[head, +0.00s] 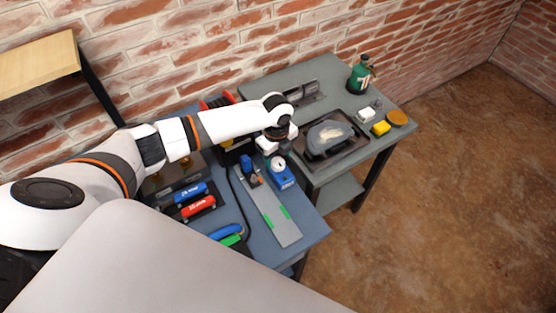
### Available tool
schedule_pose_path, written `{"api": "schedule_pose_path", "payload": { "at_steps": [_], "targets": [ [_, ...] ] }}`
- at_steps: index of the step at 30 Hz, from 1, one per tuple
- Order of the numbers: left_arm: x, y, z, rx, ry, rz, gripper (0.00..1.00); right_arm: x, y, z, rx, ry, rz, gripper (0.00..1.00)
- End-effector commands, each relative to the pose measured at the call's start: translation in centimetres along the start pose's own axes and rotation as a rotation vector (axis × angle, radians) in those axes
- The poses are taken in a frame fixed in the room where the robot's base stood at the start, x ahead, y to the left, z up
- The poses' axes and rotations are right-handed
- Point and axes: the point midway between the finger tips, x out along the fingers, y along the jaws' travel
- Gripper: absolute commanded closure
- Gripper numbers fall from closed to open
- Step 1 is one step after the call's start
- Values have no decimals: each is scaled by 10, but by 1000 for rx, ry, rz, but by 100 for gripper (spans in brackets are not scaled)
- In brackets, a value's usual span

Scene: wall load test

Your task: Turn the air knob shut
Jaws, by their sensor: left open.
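My left gripper (277,145) is at the end of the arm that comes in from the left. It is open, above the back right of the blue-topped bench. Just below it stands a blue unit with a round white dial (283,175). I cannot tell whether the gripper touches this unit. I cannot make out the air knob for certain; it may be on this unit, partly hidden by the hand. My right gripper is not in view.
A long grey plate (265,208) with green marks lies on the blue bench (312,228). Blue and red tools (197,206) lie left of it. The grey table (405,127) at right holds a dark tray (310,158), a green bottle (358,78) and a yellow block (380,128).

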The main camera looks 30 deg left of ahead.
Motion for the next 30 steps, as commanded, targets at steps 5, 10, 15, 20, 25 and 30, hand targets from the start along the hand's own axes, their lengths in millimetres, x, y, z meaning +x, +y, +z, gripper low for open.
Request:
{"api": "schedule_pose_path", "payload": {
  "at_steps": [5, 10, 15, 20, 25, 30],
  "targets": [
    [-39, 1, -1, 0, 1, 6, 41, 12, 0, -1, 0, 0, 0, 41],
    [-71, 1, 0, 1, 0, 5, 41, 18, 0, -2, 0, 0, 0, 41],
    [-90, 1, 0, 0, 0, 3, 41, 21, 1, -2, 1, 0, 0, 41],
    [-95, 0, 0, 0, -1, 1, 41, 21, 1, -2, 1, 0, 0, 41],
    [-95, 0, 0, 0, -1, 1, 41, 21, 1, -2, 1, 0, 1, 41],
    [-95, 0, 0, 0, -1, 1, 41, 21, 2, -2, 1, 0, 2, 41]
  ]
}}
